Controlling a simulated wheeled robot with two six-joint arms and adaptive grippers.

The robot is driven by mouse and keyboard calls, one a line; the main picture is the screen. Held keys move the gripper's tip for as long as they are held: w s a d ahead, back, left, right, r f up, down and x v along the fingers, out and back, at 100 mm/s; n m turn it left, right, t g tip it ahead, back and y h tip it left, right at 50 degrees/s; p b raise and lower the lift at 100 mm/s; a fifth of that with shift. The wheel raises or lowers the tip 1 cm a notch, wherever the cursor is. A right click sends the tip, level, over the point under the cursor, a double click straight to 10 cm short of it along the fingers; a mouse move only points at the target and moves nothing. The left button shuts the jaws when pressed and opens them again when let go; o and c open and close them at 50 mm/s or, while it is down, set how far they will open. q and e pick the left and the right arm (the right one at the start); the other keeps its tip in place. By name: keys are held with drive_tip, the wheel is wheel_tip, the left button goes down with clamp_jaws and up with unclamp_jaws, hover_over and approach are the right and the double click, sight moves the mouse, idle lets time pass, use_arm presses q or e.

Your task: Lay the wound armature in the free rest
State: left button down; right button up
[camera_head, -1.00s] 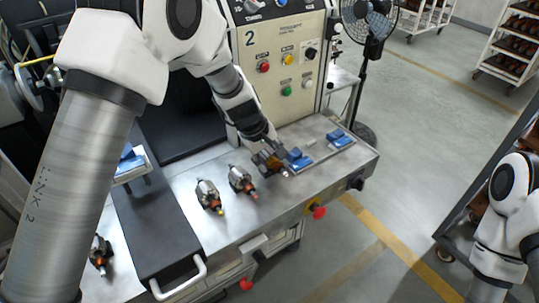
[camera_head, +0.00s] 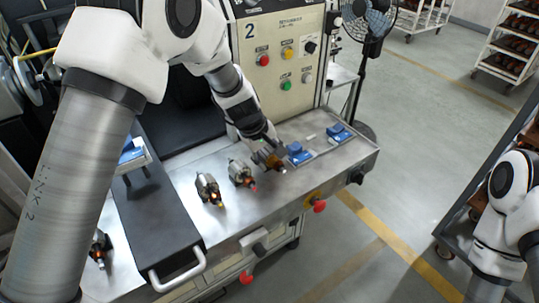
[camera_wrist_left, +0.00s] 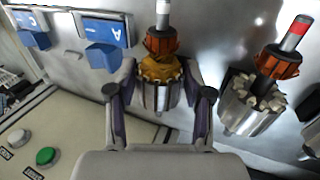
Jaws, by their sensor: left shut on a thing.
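My left gripper (camera_head: 264,151) is shut on a wound armature (camera_wrist_left: 160,72) with an orange commutator, yellow-brown winding and steel core. In the head view the held armature (camera_head: 268,161) is at the bench top, between the blue blocks and the loose armatures. I cannot tell if it touches the bench. A blue block on a plate marked A (camera_wrist_left: 103,55) is left of it in the left wrist view; it also shows in the head view (camera_head: 298,153). A second blue block (camera_head: 338,131) stands farther right. Neither carries an armature. My right gripper is out of view.
An armature (camera_head: 240,173) lies close beside the held one, and another (camera_head: 207,188) lies farther left. One more (camera_head: 100,247) is left of the black handled cover (camera_head: 158,230). The button panel (camera_head: 285,60) rises behind the bench.

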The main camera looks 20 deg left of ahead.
use_arm(q)
drive_tip(key=shift+s+f+b, duration=0.35)
drive_tip(key=shift+s+f, duration=0.05)
drive_tip(key=shift+f, duration=0.15)
drive_tip(key=shift+c, duration=1.8)
unclamp_jaws()
drive_tip(key=shift+f, duration=0.1)
drive_tip(key=shift+o, duration=0.2)
drive_tip(key=shift+w+d, duration=0.15)
drive_tip(key=shift+w, duration=0.3)
drive_tip(key=shift+s+r, duration=0.15)
drive_tip(key=shift+r, duration=0.1)
drive_tip(key=v, duration=1.1)
drive_tip(key=shift+r, duration=0.3)
